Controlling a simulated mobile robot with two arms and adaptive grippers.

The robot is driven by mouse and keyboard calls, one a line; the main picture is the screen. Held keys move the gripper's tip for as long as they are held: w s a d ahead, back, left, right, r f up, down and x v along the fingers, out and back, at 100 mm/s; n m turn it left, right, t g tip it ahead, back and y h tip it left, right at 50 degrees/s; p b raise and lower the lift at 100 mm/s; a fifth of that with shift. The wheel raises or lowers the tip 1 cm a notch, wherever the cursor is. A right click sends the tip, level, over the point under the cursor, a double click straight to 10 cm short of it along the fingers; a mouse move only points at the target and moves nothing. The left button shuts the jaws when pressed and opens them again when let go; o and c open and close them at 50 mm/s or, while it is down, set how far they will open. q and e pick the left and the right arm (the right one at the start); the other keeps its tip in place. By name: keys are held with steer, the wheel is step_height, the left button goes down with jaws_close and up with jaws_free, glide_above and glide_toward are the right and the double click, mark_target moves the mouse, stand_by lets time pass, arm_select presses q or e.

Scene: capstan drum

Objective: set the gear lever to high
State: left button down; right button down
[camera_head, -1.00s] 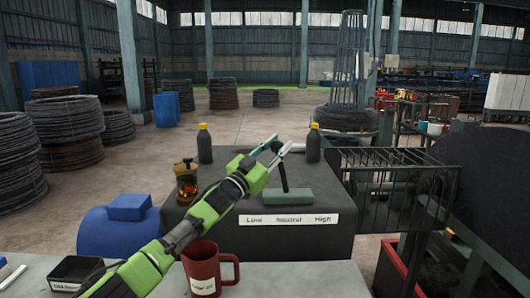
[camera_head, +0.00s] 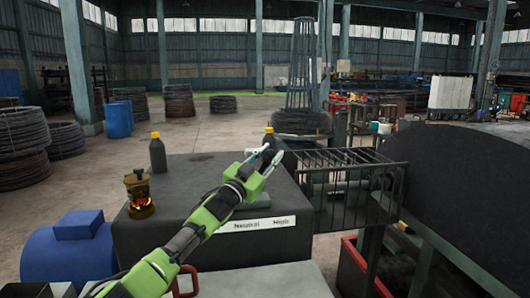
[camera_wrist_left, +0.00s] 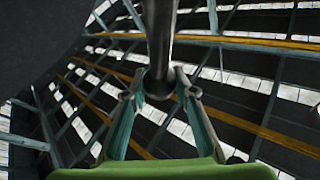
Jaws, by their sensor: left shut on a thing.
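The gear lever is mostly hidden behind my left gripper (camera_head: 270,162) in the head view, above the dark housing (camera_head: 180,210). In the left wrist view the lever's dark metal shaft (camera_wrist_left: 160,35) comes down to a rounded end between my left fingers (camera_wrist_left: 158,88), which are shut on it. The label strip (camera_head: 262,224) on the housing's front edge shows Neutral and High; my arm covers its left end. The gripper sits above the strip, between Neutral and High. The lever's exact tilt cannot be seen. My right gripper is not in view.
A brass lantern-like object (camera_head: 139,195) and a yellow-capped bottle (camera_head: 158,155) stand on the housing's left. Another bottle (camera_head: 268,134) stands behind my gripper. A wire cage (camera_head: 345,190) and a large dark drum (camera_head: 460,180) lie to the right. A red mug (camera_head: 188,284) is below my arm.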

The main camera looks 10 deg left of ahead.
arm_select(q)
steer(key=shift+d+f, duration=0.15)
steer(key=shift+f, duration=0.35)
steer(key=c, duration=1.6)
jaws_free()
steer(key=shift+d+r, duration=0.1)
steer(key=shift+d, duration=0.05)
steer(key=shift+r, duration=0.1)
steer(key=shift+a, duration=0.2)
steer(key=shift+v, duration=0.9)
steer(key=r+v, duration=0.1)
steer(key=v, duration=0.3)
steer(key=r+v, duration=0.1)
steer(key=v, duration=0.4)
steer(key=s+r+v, duration=0.1)
steer(key=v, duration=0.4)
steer(key=shift+s+a+r, duration=0.1)
steer(key=shift+s+a, duration=0.1)
